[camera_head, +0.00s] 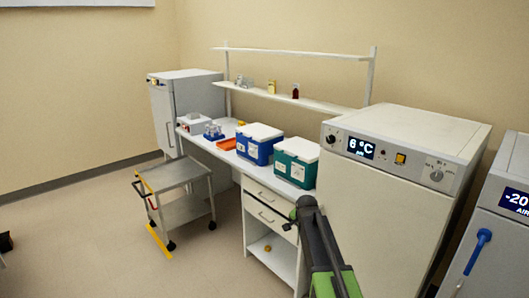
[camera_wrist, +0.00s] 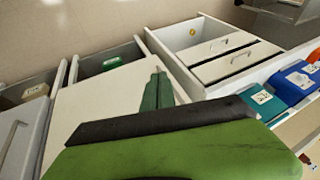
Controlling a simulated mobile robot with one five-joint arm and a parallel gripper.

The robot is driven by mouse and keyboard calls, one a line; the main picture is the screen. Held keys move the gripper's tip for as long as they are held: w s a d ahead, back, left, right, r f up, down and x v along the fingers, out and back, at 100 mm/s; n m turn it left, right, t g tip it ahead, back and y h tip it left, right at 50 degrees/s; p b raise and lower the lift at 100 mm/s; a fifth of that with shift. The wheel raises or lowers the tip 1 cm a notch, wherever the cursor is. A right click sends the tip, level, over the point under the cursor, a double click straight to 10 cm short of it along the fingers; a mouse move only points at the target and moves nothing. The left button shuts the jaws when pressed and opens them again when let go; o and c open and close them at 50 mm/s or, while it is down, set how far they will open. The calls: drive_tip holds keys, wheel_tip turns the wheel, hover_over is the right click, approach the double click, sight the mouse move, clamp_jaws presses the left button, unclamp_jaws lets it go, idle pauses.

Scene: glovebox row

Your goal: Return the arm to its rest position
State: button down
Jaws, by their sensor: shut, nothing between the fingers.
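My gripper (camera_head: 304,204) shows in the head view at the end of my green and dark arm, in front of the white bench and left of the white fridge. It is raised and holds nothing. In the wrist view its dark green fingers (camera_wrist: 157,91) are together with no object between them. They show against a large white panel. The exact tips are small in the head view.
The fridge (camera_head: 383,190) reading 6 °C stands close on the right, with a freezer (camera_head: 497,230) beyond it. The bench holds a teal box (camera_head: 296,162) and a blue box (camera_head: 259,143). A grey cart (camera_head: 172,175) stands left; the floor in front is clear.

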drive_tip(key=s+a+f+n+g, duration=0.1)
drive_tip(key=s+n+g, duration=0.1)
drive_tip(key=s, duration=0.7)
drive_tip(key=s+a+f+n+g, duration=0.1)
drive_tip(key=s+n, duration=0.3)
drive_tip(key=s, duration=0.5)
drive_tip(key=s+a+f+n+g+y, duration=0.1)
drive_tip(key=s+n, duration=0.3)
drive_tip(key=s, duration=0.6)
drive_tip(key=shift+a+g, duration=0.35)
drive_tip(key=shift+g, duration=0.55)
drive_tip(key=shift+d, duration=0.1)
